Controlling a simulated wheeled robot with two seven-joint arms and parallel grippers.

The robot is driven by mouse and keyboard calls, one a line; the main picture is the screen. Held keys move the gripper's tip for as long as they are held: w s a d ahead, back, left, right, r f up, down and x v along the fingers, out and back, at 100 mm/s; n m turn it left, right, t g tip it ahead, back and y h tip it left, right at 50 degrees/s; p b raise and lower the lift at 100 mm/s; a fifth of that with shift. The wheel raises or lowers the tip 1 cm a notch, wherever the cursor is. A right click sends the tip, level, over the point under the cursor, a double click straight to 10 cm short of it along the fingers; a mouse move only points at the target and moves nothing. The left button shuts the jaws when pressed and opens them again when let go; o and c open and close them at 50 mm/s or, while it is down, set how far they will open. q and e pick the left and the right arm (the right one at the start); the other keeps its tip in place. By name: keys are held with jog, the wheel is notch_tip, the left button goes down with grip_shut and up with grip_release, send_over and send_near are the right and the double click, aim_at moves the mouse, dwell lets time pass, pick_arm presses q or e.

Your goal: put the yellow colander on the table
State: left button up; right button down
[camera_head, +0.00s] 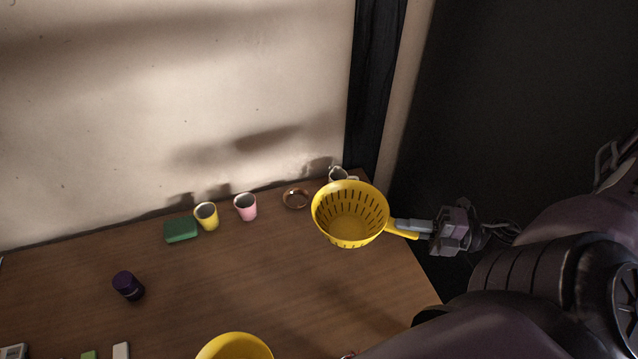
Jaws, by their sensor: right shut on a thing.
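The yellow colander (349,212), a slotted bowl with a handle, is held over the right end of the wooden table (300,268). My right gripper (412,227) is shut on its handle from the right, beyond the table's right edge. The bowl looks upright with its opening up and seems to be above the tabletop; the exact gap cannot be told. My left gripper is not in view.
Along the wall stand a green block (181,230), a yellow cup (206,216), a pink cup (245,207), a brown ring-shaped thing (295,198) and a white mug (338,173). A purple container (128,285) and another yellow thing (235,347) are nearer. The table's middle is clear.

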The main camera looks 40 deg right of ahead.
jog(key=shift+w, duration=0.15)
jog(key=shift+f+b, duration=6.5)
jog(key=shift+f, duration=3.4)
jog(key=shift+f, duration=0.15)
jog(key=c, duration=1.5)
grip_release()
jog(key=shift+c, duration=0.2)
